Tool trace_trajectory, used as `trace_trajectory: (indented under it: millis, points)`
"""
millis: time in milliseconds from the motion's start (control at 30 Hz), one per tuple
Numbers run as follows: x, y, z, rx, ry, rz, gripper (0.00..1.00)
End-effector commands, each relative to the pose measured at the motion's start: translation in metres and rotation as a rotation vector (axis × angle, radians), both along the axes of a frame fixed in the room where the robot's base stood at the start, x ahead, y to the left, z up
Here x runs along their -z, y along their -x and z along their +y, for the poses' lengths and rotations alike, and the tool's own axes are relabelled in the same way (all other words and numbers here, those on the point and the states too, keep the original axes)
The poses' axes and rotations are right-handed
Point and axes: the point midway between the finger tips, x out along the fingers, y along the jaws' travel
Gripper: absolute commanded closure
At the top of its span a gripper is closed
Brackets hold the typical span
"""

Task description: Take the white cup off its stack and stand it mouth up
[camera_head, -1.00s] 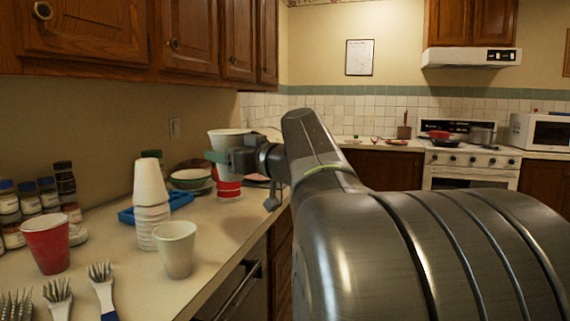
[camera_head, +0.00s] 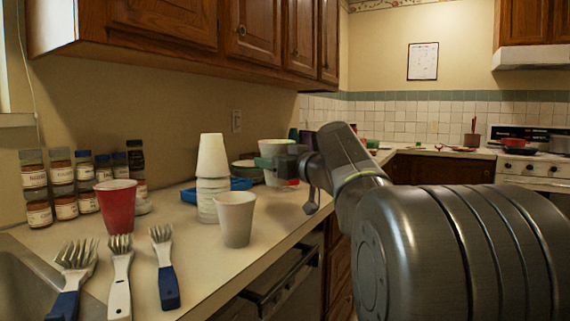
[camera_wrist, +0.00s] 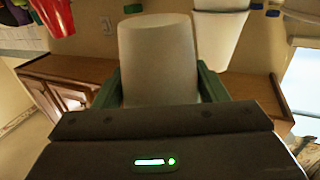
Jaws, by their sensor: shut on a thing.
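My gripper (camera_head: 272,163) is shut on a white cup (camera_head: 277,147), which is mouth up over the far part of the counter. In the wrist view the held white cup (camera_wrist: 157,60) fills the gap between the green fingers. A stack of white cups (camera_head: 208,207) stands nearer on the counter, with a mouth-down white cup (camera_head: 211,155) on top. Another white cup (camera_head: 236,218) stands mouth up in front of the stack. I cannot tell whether the held cup touches anything below; its lower part is partly hidden by the gripper.
A red cup (camera_head: 116,205) stands left of the stack, before several spice jars (camera_head: 62,180). Wall cabinets (camera_head: 190,30) hang above.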

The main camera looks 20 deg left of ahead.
Motion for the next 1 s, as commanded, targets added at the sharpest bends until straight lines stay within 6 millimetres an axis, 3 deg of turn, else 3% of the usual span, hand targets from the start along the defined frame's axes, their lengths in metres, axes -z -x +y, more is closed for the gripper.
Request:
trace_trajectory:
  millis: [200,700,1000]
  points:
    - [0.027,-0.008,0.013,-0.002,0.000,0.000,0.54]
    - [0.077,-0.008,0.012,-0.001,0.000,0.000,0.54]
    - [0.093,-0.008,0.011,0.000,0.000,0.001,0.55]
